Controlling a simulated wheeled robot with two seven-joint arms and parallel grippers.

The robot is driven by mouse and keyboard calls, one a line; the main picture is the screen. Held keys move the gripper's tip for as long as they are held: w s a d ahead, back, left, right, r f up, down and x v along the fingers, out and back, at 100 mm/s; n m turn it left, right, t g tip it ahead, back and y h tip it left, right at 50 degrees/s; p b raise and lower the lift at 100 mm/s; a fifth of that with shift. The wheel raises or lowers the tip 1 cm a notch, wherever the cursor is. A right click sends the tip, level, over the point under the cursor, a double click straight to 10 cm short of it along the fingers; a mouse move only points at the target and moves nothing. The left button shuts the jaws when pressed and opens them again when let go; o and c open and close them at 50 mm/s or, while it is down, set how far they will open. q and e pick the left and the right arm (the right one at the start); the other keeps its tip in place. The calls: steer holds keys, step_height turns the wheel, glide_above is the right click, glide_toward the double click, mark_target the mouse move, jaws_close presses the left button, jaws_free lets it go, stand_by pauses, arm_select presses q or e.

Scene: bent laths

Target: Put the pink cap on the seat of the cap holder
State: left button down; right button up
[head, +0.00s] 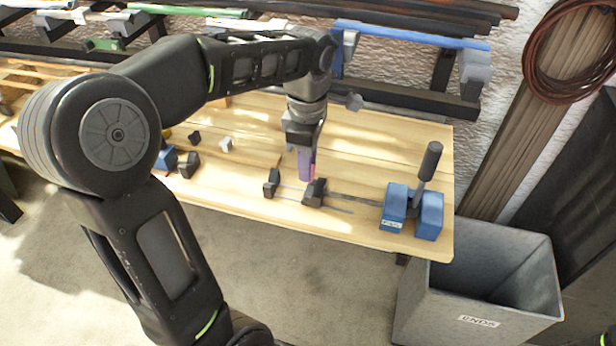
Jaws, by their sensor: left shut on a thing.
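My left gripper (305,168) points down over the middle of the workbench. It is shut on a small pink-purple piece (313,170), which looks like the pink cap; the fingers hide much of it. Just below and beside it are two black blocks (272,183) on a thin metal bar lying on the bench. I cannot tell for sure which thing is the cap holder, and its seat is not clearly visible. My right gripper is not in view.
The wooden workbench (400,160) carries a blue clamp with an upright black handle (428,165) at the right. Small blue and black blocks (188,165) lie at the left. A grey bin (480,300) stands off the right end. Racks with coloured laths (410,35) run behind.

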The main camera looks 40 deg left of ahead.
arm_select(q)
steer(key=shift+f, duration=0.25)
step_height(320, 180, down, 4)
steer(key=shift+r, duration=0.2)
steer(key=shift+f, duration=0.1)
steer(key=shift+f, duration=0.1)
steer(key=c, duration=1.1)
jaws_free()
steer(key=shift+c, duration=0.2)
